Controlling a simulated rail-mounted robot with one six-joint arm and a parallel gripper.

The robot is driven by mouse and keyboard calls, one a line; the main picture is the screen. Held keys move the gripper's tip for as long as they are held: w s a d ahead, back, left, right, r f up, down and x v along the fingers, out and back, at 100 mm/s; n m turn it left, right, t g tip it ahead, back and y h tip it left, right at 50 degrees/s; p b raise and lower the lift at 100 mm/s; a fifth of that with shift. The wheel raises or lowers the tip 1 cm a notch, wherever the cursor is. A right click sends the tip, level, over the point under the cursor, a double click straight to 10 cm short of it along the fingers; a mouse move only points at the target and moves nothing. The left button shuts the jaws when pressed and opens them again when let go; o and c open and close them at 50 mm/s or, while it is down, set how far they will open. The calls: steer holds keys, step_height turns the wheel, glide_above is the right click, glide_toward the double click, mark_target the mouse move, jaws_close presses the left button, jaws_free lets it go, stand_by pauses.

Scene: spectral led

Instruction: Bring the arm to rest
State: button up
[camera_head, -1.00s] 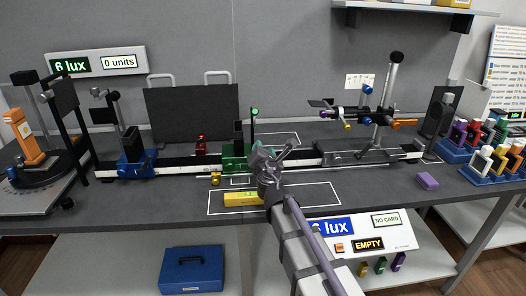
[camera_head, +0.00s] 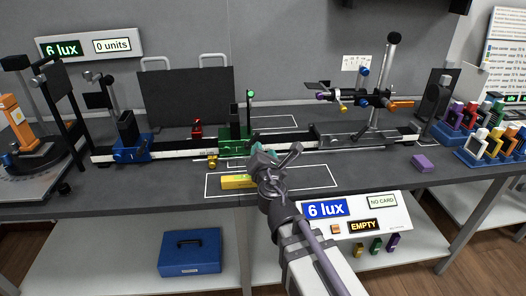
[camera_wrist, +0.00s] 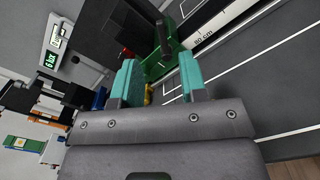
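My arm reaches up from the lower right of the head view, and my gripper (camera_head: 262,152) is above the front of the bench, near the green carriage on the rail. In the wrist view my gripper (camera_wrist: 157,82) shows two teal fingers spread apart with nothing held between them. The green carriage (camera_wrist: 160,66) lies beyond the fingers there, and it also shows in the head view (camera_head: 233,146). A yellow block (camera_head: 238,182) lies on the bench left of my gripper, inside a white outline.
A rail (camera_head: 185,151) runs across the bench with a blue carriage (camera_head: 130,150) at left. A clamp stand (camera_head: 378,100) rises at right. A purple block (camera_head: 423,163) lies near the right front. A console (camera_head: 355,217) is at the front edge, and a blue case (camera_head: 190,251) is below.

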steer(key=s+d+r+m+g+h+p, duration=0.1)
steer(key=s+d+m+g+h+p, duration=0.3)
steer(key=d+m+p, duration=0.5)
steer(key=s+d+r+m+g+h+p, duration=0.25)
steer(key=d+m+g+p, duration=0.35)
steer(key=m, duration=0.5)
steer(key=s+a+f+m+g+y+p, duration=0.1)
steer(key=s+f+m+g+y+p, duration=0.1)
steer(key=s+m+g+y, duration=0.3)
steer(key=s+m+g+p, duration=0.1)
steer(key=s+m+g, duration=0.2)
steer(key=s, duration=0.3)
steer(key=shift+a+m+p, duration=0.25)
steer(key=shift+m+p, duration=0.05)
steer(key=shift+m, duration=0.5)
